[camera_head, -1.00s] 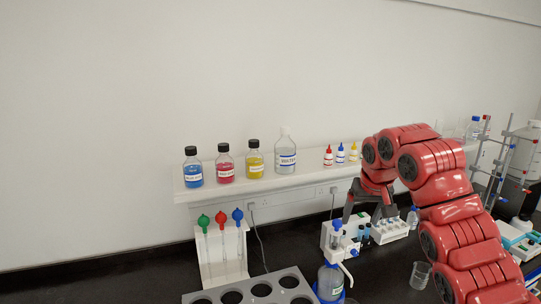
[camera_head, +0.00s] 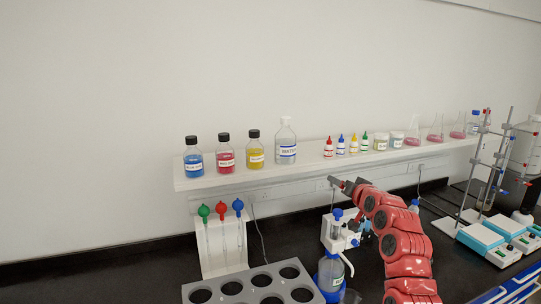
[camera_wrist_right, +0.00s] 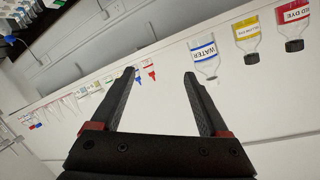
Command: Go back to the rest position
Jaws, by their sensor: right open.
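My right arm (camera_head: 405,245), red and jointed, rises from the bottom right in the head view. Its dark right gripper (camera_head: 338,182) points left in front of the shelf edge, above the white dispenser device (camera_head: 339,232). In the right wrist view, the right gripper (camera_wrist_right: 158,73) has its two black fingers spread apart with nothing between them. That view is upside down. My left gripper is not in view.
A white shelf (camera_head: 290,172) holds blue, red and yellow bottles, a water bottle (camera_head: 286,142), small dropper bottles and flasks. Below are a pipette stand (camera_head: 222,245), a grey holed rack (camera_head: 215,294), and stands with hotplates (camera_head: 482,238) at right.

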